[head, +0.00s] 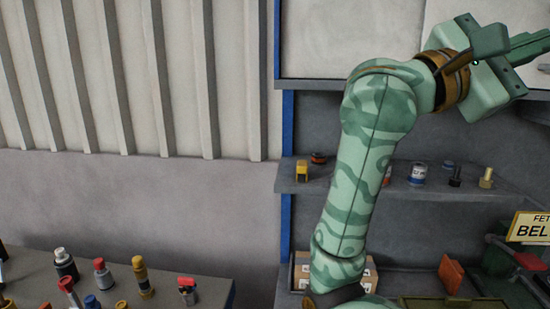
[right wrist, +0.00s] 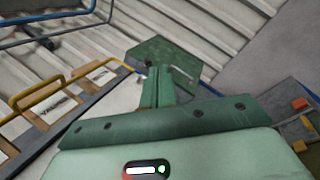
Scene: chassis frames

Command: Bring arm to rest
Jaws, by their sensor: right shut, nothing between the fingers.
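My right arm (head: 360,150), in green camouflage, rises from the bottom of the head view and bends over to the upper right. Its gripper (head: 530,47) is at the top right, partly cut off by the picture edge and well above the shelf items. In the right wrist view the two green fingers of the right gripper (right wrist: 163,72) lie together, shut, with nothing held. My left gripper is not in view.
A grey shelf (head: 318,187) behind the arm holds several small cans and bottles. A table (head: 210,290) at lower left carries several bottles. A ribbed wall (head: 140,80) stands behind.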

